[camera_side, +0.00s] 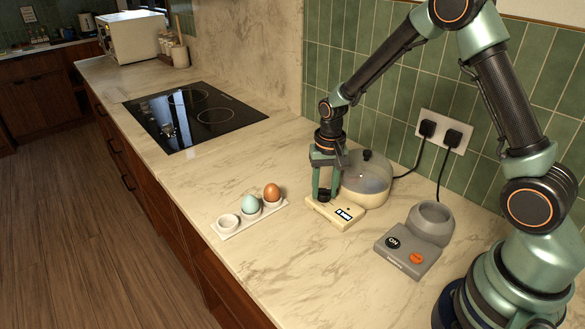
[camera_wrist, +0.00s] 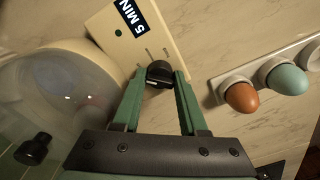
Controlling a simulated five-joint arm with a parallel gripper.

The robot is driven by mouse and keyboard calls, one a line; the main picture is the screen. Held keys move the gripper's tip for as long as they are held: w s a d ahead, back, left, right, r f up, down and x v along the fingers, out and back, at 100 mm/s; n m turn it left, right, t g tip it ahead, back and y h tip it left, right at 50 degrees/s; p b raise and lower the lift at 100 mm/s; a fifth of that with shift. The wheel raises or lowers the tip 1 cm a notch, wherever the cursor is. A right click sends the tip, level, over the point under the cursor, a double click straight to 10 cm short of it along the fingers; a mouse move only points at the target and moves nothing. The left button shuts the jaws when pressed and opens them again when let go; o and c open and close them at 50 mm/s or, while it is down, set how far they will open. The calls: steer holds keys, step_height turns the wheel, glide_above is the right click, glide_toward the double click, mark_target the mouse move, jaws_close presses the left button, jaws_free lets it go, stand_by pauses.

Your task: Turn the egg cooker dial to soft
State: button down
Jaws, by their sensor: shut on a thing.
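The egg cooker has a cream base with a control panel (camera_side: 346,214) and a clear domed lid (camera_side: 366,172). In the wrist view its panel (camera_wrist: 125,38) carries a "5 MIN" label, a small green dot and tick marks around the dial. The black dial (camera_wrist: 159,73) sits between my fingertips, with a pale pointer line on it. My gripper (camera_side: 325,194) points down over the panel and is shut on the dial; it also shows in the wrist view (camera_wrist: 158,78). I cannot read which setting the pointer marks.
A white egg tray (camera_side: 234,232) with a brown egg (camera_side: 272,191) and a blue egg (camera_side: 250,203) lies left of the cooker. A grey device with ON and orange buttons (camera_side: 408,254) stands to the right. Wall plugs (camera_side: 440,132) and cords are behind. A black hob (camera_side: 193,115) is farther back.

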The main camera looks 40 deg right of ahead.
mark_target(327, 190)
steer(key=shift+d+r, duration=0.1)
steer(key=shift+d, duration=0.1)
steer(key=shift+c, duration=2.3)
jaws_free()
steer(key=shift+a, duration=0.1)
step_height(327, 190, up, 12)
steer(key=shift+s, duration=0.25)
steer(key=s+a+r+n+t, duration=0.3)
steer(key=s+r+n+t, duration=0.2)
steer(key=s+r, duration=0.4)
steer(key=s+n, duration=0.1)
steer(key=s, duration=0.3)
steer(key=shift+s+r+n, duration=0.2)
steer(key=shift+r+n, duration=0.2)
